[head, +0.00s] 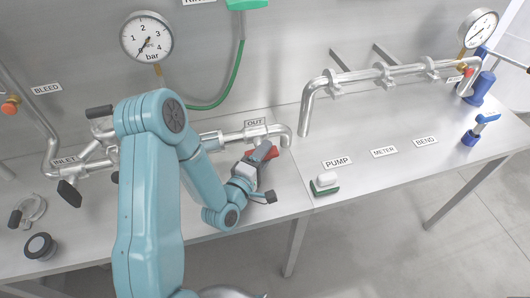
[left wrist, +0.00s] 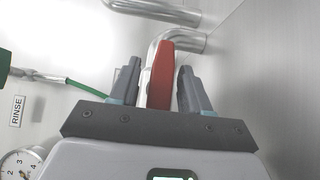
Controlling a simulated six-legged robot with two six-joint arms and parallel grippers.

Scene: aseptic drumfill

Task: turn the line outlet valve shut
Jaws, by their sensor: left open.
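The line outlet valve is on the steel pipe next to the OUT label (head: 255,123). Its red handle (head: 274,151) is mostly hidden by my left gripper (head: 262,158) in the head view. In the left wrist view, the red handle (left wrist: 164,72) stands between the two grey fingers of my left gripper (left wrist: 160,80). The fingers are open, with a gap visible on the right side; contact on the left side I cannot tell. The outlet pipe (left wrist: 165,42) bends behind the handle. My right gripper is in neither view.
A pressure gauge (head: 147,37) and a green hose (head: 230,80) are at the back. Black-handled INLET pipework (head: 92,160) lies left. A green-and-white block (head: 325,183) stands by the PUMP label (head: 337,162).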

